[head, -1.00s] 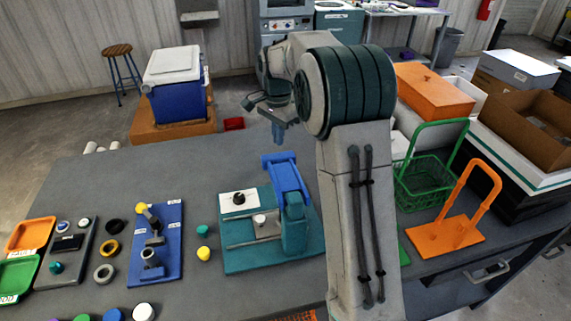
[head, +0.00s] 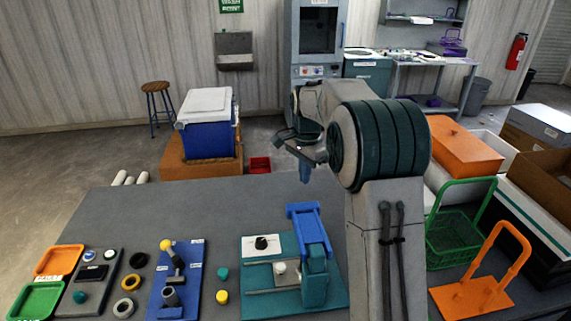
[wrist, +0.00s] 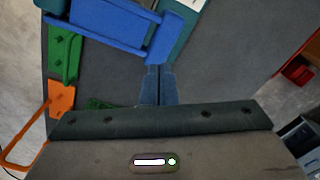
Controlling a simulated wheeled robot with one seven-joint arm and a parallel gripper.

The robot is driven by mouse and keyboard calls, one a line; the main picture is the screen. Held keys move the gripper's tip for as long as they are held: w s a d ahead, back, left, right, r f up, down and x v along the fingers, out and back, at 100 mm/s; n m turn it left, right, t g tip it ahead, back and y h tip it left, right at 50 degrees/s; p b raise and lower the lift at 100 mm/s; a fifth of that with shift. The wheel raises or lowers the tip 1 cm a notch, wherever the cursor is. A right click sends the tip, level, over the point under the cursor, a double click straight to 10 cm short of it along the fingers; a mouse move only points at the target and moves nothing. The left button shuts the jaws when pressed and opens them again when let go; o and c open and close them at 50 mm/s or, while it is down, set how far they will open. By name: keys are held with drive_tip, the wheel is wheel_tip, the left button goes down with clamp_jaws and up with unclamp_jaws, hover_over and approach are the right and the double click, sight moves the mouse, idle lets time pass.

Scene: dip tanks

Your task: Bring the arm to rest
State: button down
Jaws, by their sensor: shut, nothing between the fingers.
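My gripper (head: 305,172) hangs above the far part of the grey table, beyond the teal fixture with the blue lever, its blue fingers pointing down. In the wrist view its two fingers (wrist: 158,84) lie together with nothing between them. My arm rises in the middle right of the head view and bends over at a dark ribbed joint, hiding part of the table behind it.
The teal fixture (head: 257,280) with its blue lever (head: 310,228) stands nearest the gripper. A green basket (head: 452,240) and an orange stand (head: 470,297) are at right. A blue cooler (head: 208,138) stands beyond the table. The table's far left surface (head: 150,210) is clear.

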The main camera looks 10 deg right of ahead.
drive_tip(key=s+r+n+t+b, duration=0.1)
drive_tip(key=s+n+b, duration=0.15)
drive_tip(key=s, duration=0.55)
drive_tip(key=s+r+n+t+b, duration=0.15)
drive_tip(key=s+n, duration=0.25)
drive_tip(key=s, duration=0.4)
drive_tip(key=s+f+n+t+b, duration=0.1)
drive_tip(key=s+f+n, duration=0.4)
drive_tip(key=s, duration=1)
drive_tip(key=shift+s+f+b, duration=0.3)
drive_tip(key=shift+f+b, duration=0.35)
drive_tip(key=shift+b, duration=0.1)
drive_tip(key=shift+n, duration=0.25)
